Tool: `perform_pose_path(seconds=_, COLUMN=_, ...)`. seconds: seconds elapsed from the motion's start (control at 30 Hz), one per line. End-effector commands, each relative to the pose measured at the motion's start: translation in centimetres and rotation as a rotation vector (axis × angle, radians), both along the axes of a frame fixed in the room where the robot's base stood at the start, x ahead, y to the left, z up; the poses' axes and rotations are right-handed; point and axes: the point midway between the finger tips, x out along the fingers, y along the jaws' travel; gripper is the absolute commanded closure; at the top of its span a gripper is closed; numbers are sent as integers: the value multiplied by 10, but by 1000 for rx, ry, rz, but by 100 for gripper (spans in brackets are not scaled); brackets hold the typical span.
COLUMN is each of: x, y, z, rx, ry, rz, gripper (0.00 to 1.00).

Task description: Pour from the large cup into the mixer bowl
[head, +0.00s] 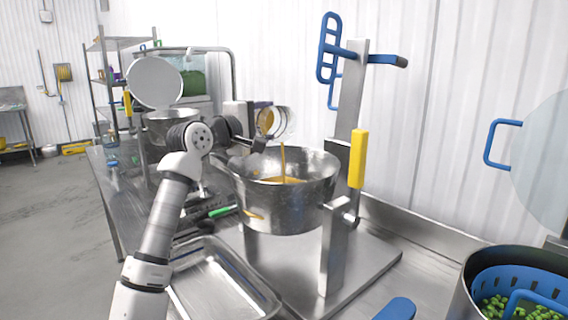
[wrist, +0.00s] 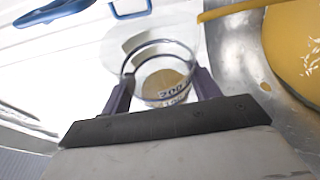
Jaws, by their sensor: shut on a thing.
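The large cup (head: 284,123) is clear, with orange-yellow liquid in it. It is tipped over the mixer bowl (head: 258,205), and a thin stream falls from it into the bowl. The bowl is steel, with orange-yellow liquid inside. My gripper (head: 262,136) is shut on the cup, above the bowl's back rim. In the wrist view my gripper (wrist: 162,90) has a finger on each side of the cup (wrist: 160,52), whose printed marks show. The mixer bowl (wrist: 272,88) shows at the right there, with yellow liquid in it and the stream reaching across.
The mixer's steel post (head: 350,100) with blue handles and a yellow grip (head: 358,158) stands right of the bowl. An empty steel tray (head: 215,285) lies in front. A pot with a blue basket (head: 520,275) of green peas stands at the right. Another pot (head: 165,122) stands behind my arm.

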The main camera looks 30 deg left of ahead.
Motion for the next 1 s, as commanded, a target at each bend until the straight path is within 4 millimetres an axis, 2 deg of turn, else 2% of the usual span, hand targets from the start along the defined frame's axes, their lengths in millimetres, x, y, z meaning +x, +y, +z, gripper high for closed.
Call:
perform_pose_path(seconds=0.7, x=-2, y=-3, z=4, rx=67, ry=-35, rz=0, gripper=71)
perform_pose_path(seconds=0.8, x=1, y=3, z=9, rx=-59, ry=31, rz=-1, gripper=71)
perform_pose_path(seconds=0.97, x=10, y=20, z=-4, rx=-275, ry=138, rz=-3, gripper=71)
perform_pose_path(seconds=1.0, x=10, y=21, z=1, rx=-324, ry=167, rz=-2, gripper=71)
